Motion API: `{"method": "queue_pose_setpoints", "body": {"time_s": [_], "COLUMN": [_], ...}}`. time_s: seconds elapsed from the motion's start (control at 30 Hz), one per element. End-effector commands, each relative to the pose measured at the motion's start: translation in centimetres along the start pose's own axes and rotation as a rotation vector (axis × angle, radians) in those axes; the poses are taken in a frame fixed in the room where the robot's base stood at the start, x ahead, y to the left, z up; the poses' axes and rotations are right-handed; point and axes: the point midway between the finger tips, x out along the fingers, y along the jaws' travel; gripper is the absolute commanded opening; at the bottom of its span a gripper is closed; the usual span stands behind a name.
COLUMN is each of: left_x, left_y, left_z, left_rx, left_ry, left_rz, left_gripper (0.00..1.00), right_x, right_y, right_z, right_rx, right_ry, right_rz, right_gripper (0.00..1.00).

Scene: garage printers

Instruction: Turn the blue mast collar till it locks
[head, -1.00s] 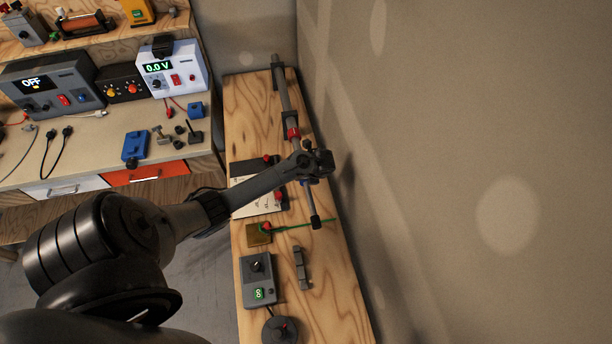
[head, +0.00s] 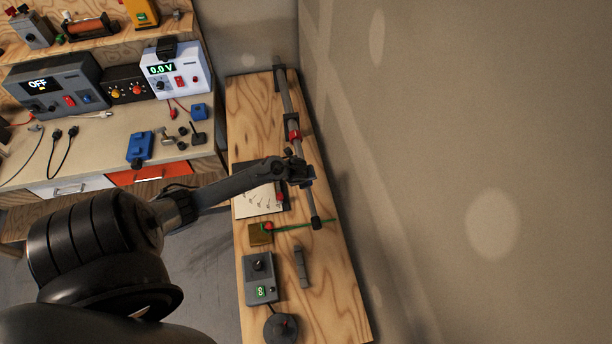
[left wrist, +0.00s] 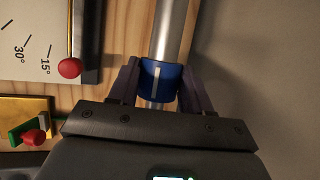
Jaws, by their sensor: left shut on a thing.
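The blue mast collar (left wrist: 158,82) sits around the silver mast tube (left wrist: 174,30) in the left wrist view, with a white line mark facing the camera. My left gripper (left wrist: 157,88) has one finger on each side of the collar and is shut on it. In the head view my left gripper (head: 298,174) is at the lower part of the mast (head: 287,100), which lies along the wooden bench. The collar is hidden there behind the gripper and wrist. My right gripper is not in view.
A grey control box (head: 259,278) stands nearer. The wall (head: 430,180) is close on the right.

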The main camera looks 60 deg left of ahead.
Motion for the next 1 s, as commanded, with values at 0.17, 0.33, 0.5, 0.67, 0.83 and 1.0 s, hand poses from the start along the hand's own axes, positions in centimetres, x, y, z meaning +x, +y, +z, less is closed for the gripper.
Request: {"method": "queue_pose_setpoints", "body": {"time_s": [0.17, 0.33, 0.5, 0.67, 0.83, 1.0], "left_x": [0.2, 0.5, 0.7, 0.9, 1.1, 1.2], "left_y": [0.6, 0.9, 1.2, 1.4, 1.5, 1.6], "left_z": [-0.1, -0.2, -0.3, -0.3, -0.4, -0.4], "left_rx": [-0.059, -0.122, -0.185, -0.245, -0.305, -0.352], "left_ry": [-0.002, -0.001, -0.002, -0.002, -0.003, -0.003], "left_rz": [-0.153, -0.303, -0.453, -0.593, -0.732, -0.848], "left_gripper": [0.18, 0.18, 0.18, 0.18, 0.18, 0.18], "right_x": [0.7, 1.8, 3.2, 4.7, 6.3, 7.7], "right_y": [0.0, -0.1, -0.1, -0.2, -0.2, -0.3], "right_z": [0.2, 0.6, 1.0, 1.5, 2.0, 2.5], "right_rx": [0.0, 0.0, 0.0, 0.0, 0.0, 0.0], "right_ry": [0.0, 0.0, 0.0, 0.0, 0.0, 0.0], "right_rz": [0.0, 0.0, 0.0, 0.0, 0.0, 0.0], "right_gripper": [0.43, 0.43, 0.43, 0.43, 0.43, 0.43]}}
